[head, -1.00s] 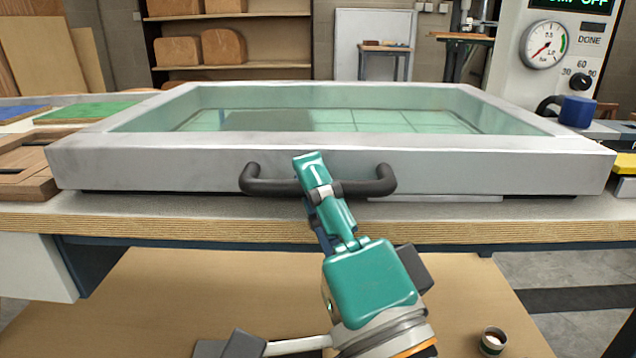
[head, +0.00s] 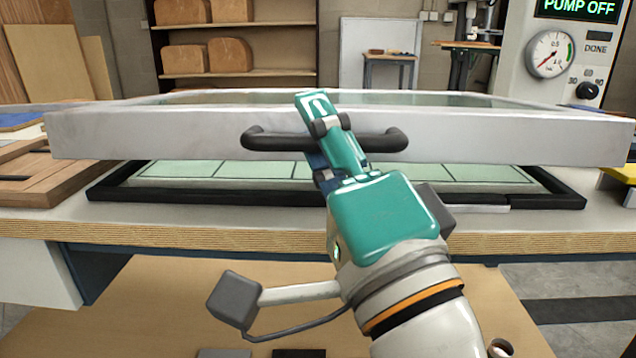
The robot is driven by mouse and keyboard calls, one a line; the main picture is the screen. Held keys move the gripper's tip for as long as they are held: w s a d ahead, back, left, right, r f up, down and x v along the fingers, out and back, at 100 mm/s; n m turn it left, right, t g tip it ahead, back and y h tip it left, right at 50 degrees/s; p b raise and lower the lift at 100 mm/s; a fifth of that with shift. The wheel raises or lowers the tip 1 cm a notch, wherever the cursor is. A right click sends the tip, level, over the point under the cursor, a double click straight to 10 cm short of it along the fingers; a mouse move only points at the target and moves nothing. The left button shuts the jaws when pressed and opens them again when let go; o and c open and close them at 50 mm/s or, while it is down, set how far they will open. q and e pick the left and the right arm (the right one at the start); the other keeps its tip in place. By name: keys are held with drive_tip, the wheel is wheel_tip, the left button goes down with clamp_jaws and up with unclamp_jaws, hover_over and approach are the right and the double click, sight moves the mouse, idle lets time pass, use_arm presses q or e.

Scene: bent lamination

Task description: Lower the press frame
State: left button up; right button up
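The press frame (head: 200,137) is a wide light-grey rectangular frame. It is held up at its front edge, with a gap between it and the bench. Its dark bar handle (head: 275,139) is on the front face. My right gripper (head: 328,125), teal, is shut on the handle near its middle, and its fingers hide part of the bar. Under the frame lies the press bed with a black border (head: 115,193) and a pale green gridded surface (head: 215,171). My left gripper is not in view.
The bench top (head: 60,222) has a layered wooden edge. Wooden pieces (head: 60,175) lie at the left and a yellow item (head: 628,194) at the right. A panel with a gauge (head: 550,54) reads "PUMP OFF". A small cup (head: 501,348) is low at the right.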

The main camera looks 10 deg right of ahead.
drive_tip(key=shift+s+r, duration=0.15)
drive_tip(key=shift+r, duration=1.6)
